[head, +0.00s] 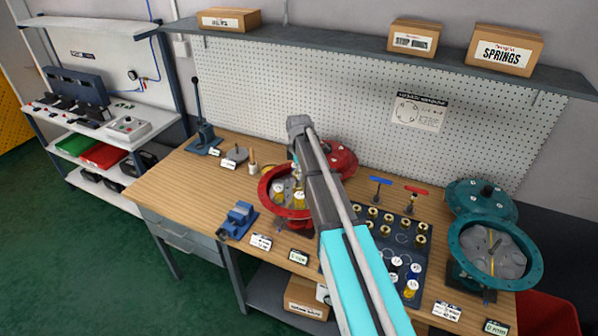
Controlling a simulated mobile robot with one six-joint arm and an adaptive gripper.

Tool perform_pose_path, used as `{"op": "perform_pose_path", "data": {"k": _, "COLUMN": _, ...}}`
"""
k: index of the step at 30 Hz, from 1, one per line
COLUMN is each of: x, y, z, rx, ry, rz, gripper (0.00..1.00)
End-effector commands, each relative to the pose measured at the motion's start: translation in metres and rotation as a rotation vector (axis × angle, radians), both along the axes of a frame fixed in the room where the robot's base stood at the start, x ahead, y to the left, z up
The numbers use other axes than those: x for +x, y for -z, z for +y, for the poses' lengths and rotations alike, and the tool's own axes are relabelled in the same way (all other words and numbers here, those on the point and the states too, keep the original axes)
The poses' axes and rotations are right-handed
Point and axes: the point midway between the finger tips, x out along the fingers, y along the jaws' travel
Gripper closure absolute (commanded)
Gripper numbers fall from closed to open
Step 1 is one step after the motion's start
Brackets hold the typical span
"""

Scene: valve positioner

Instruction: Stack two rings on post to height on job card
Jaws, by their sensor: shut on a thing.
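My arm crosses the middle of the view and hides part of the bench. My gripper is hidden behind it, so its jaws and anything in them do not show. A dark tray (427,262) right of the arm holds several brass-coloured rings (388,217), thin rings and white and yellow-capped cylinders. A round grey base (235,157) with a short upright post stands at the back left of the bench. A printed sheet (418,112) with a diagram hangs on the pegboard; its small text cannot be read. I cannot tell which card is the job card.
An open red housing (269,190) holds yellow and white-topped parts, partly behind my arm. A teal housing (533,267) stands at the right. A blue vise (238,221), a lever press (203,135) and small label cards (260,242) are on the bench. Boxes (505,54) sit on the shelf.

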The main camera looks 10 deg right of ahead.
Motion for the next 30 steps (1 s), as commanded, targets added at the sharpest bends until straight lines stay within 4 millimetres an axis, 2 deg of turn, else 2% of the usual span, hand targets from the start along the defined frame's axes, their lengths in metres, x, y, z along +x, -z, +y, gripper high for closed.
{"op": "perform_pose_path", "data": {"k": 30, "x": 0.0, "y": 0.02, "z": 0.0, "rx": 0.0, "ry": 0.0, "rz": 0.0, "gripper": 0.96}}
